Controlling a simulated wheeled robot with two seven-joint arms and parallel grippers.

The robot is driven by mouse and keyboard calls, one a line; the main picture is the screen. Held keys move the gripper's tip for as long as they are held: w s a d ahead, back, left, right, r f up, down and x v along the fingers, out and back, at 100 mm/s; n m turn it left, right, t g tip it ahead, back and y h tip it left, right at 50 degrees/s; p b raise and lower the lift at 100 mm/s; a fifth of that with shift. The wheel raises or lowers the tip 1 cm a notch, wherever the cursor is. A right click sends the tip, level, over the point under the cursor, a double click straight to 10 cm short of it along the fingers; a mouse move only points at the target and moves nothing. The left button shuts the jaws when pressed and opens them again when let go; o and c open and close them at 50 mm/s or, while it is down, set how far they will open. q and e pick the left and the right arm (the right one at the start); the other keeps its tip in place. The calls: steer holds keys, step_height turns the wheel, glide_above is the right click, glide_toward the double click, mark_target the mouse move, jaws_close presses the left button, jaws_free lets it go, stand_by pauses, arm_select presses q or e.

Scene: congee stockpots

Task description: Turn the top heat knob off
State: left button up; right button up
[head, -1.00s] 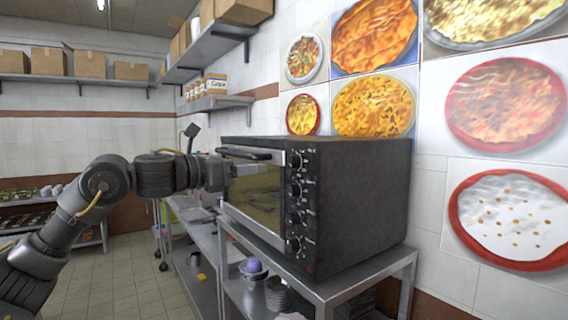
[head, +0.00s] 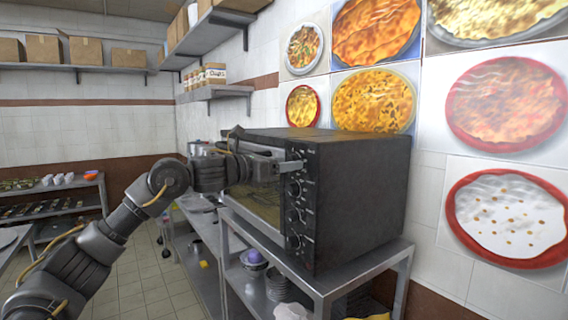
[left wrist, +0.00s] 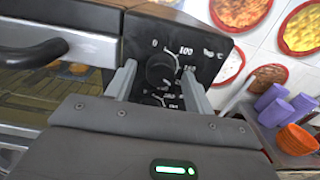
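The black oven (head: 360,195) stands on a metal table, its control panel facing left. The top heat knob (left wrist: 160,69) is round and dark, with a printed scale showing 0, 100 and 150 around it. In the left wrist view the two fingers of my left gripper (left wrist: 158,66) are open, one on each side of this knob, with gaps visible. In the head view my left gripper (head: 296,167) is at the top of the panel and mostly hides the top knob. Lower knobs (head: 293,215) show below it. My right gripper is out of view.
The oven door handle (left wrist: 35,53) is left of the gripper in the left wrist view. Purple cups (left wrist: 285,104) and orange bowls (left wrist: 297,139) stand at the right there. A wall shelf (head: 215,92) hangs behind my left arm.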

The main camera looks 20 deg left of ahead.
arm_select(q)
steer(key=c, duration=0.9)
steer(key=shift+n, duration=0.4)
steer(key=shift+r+n+p, duration=0.2)
steer(key=shift+n+p, duration=2.3)
steer(key=shift+n, duration=9.1)
